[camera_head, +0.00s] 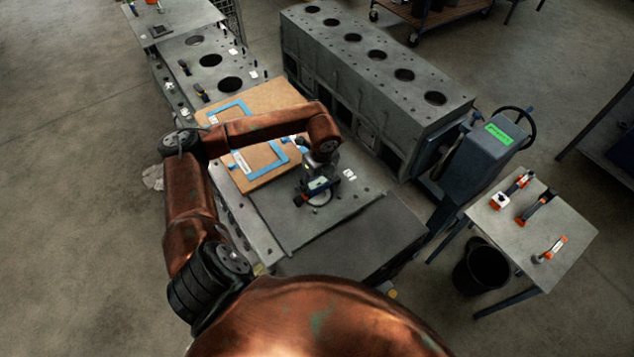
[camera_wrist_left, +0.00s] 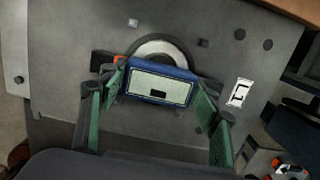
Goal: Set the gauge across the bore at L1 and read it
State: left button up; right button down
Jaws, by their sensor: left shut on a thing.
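My left gripper (camera_head: 321,172) is shut on a blue gauge (camera_wrist_left: 158,84) with a pale display. Its green-padded fingers grip the gauge from both sides in the left wrist view. A dark bar with an orange piece shows beside the gauge. The gauge is over the bore (camera_wrist_left: 163,46), a round opening with a pale rim, and hides part of it. A white label (camera_wrist_left: 240,93) lies to the right of the bore; its turned print looks like L1. I cannot tell whether the gauge touches the deck, and the display shows no legible figure. My right gripper is out of view.
A brown board with blue frames (camera_head: 262,110) lies on the block deck behind my left arm. A second grey block with several bores (camera_head: 375,70) stands to the right. A side table (camera_head: 550,225) holds orange-and-black tools, with a black bucket (camera_head: 480,268) beside it.

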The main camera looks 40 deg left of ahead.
aim_at(320, 185)
pick_arm(q)
jog(key=shift+f, duration=0.2)
jog(key=o, duration=1.2)
jog(key=shift+o, duration=0.2)
notch_tip(320, 185, up, 12)
jog(key=d, duration=0.1)
jog(key=shift+s+d, duration=0.15)
jog(key=shift+d, duration=0.05)
